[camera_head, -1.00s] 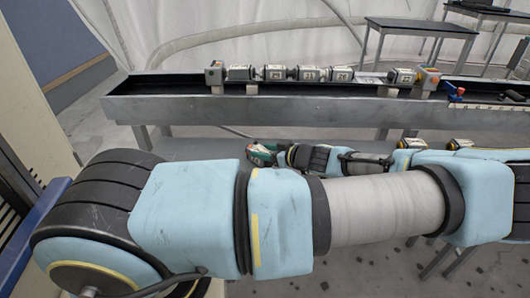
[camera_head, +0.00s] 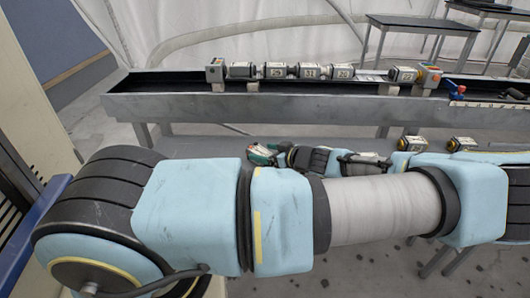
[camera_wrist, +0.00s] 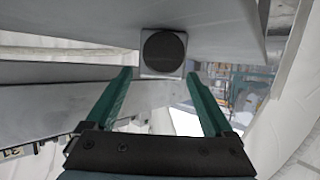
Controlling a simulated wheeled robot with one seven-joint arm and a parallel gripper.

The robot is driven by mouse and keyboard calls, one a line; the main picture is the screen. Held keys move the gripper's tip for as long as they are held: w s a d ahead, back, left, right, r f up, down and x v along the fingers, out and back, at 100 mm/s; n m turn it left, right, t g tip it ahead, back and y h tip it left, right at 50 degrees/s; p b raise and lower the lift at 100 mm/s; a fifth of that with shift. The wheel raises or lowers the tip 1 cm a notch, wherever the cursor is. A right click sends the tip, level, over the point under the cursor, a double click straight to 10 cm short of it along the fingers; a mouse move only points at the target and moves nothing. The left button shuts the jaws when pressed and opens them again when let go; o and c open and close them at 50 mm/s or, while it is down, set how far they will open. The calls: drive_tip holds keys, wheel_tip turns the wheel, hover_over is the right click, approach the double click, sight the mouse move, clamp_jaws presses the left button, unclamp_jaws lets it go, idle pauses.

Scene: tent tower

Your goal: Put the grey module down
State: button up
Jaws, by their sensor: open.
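In the wrist view a grey module (camera_wrist: 163,53) with a round black end face rests against a flat grey surface (camera_wrist: 220,30). The picture looks upside down, so I take that surface as a bench top under it. My gripper (camera_wrist: 160,75) has its two teal fingers apart, with the module's face beyond and between the tips. No contact shows. In the head view my gripper (camera_head: 262,155) is low in front of the long trough, and I cannot make out this module there.
Several grey modules (camera_head: 308,71) stand in a row on the long trough (camera_head: 300,107), with a gap before another module (camera_head: 402,75) on the right. Two more modules (camera_head: 411,144) (camera_head: 461,144) sit lower, behind my arm. Dark tables (camera_head: 422,27) stand at the back right.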

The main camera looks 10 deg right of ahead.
drive_tip(key=shift+r, duration=0.2)
drive_tip(key=shift+s+d, duration=0.3)
drive_tip(key=b+v, duration=0.3)
drive_tip(key=v, duration=0.8)
drive_tip(key=s+a+f+m+g+h, duration=0.1)
drive_tip(key=s+a+f+m+g, duration=0.15)
drive_tip(key=a+g, duration=0.95)
drive_tip(key=s+a+r+m+t+h, duration=0.2)
drive_tip(key=a+r+m+h, duration=0.3)
drive_tip(key=a+r, duration=0.6)
wheel_tip(320, 180, up, 3)
drive_tip(key=shift+a+f+h, duration=0.1)
drive_tip(key=shift+a+h, duration=0.3)
drive_tip(key=shift+h, duration=0.6)
drive_tip(key=shift+m, duration=0.25)
